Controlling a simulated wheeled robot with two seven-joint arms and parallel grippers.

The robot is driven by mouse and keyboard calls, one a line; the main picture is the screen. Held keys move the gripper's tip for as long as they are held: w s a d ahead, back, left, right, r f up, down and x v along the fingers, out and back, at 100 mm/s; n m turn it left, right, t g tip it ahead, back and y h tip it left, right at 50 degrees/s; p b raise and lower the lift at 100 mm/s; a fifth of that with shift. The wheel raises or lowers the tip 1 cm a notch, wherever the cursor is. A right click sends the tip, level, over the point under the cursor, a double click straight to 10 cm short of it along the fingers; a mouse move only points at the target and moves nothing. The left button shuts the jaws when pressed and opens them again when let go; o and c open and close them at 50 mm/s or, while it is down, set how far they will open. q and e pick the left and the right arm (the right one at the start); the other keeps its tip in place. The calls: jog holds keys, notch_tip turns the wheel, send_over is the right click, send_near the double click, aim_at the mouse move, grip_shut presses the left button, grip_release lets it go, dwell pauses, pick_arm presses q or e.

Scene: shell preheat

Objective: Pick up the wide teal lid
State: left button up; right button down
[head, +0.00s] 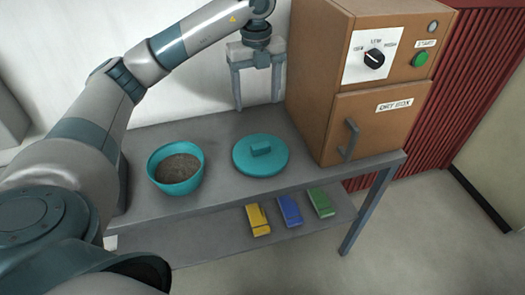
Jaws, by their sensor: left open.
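The wide teal lid (246,166) lies flat on the grey table (215,205), with its block handle (261,149) facing up. My left gripper (257,106) is open and empty, pointing down above and behind the lid, apart from it. My right gripper is not in view.
A teal bowl (159,180) with brown grainy contents stands left of the lid. An orange-brown dry box (345,75) with a knob, green start button and door handle stands right. Yellow (258,219), blue (289,210) and green (321,202) items lie on the lower shelf.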

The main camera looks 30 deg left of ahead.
pick_arm(q)
jog(key=shift+f, duration=0.15)
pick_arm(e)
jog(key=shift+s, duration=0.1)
pick_arm(q)
jog(key=p, duration=0.2)
send_near(258, 146)
notch_tip(258, 146, down, 4)
jog(key=shift+w+r+p, duration=0.1)
jog(key=shift+r+p, duration=0.15)
jog(key=shift+p, duration=0.6)
jog(key=shift+f, duration=0.4)
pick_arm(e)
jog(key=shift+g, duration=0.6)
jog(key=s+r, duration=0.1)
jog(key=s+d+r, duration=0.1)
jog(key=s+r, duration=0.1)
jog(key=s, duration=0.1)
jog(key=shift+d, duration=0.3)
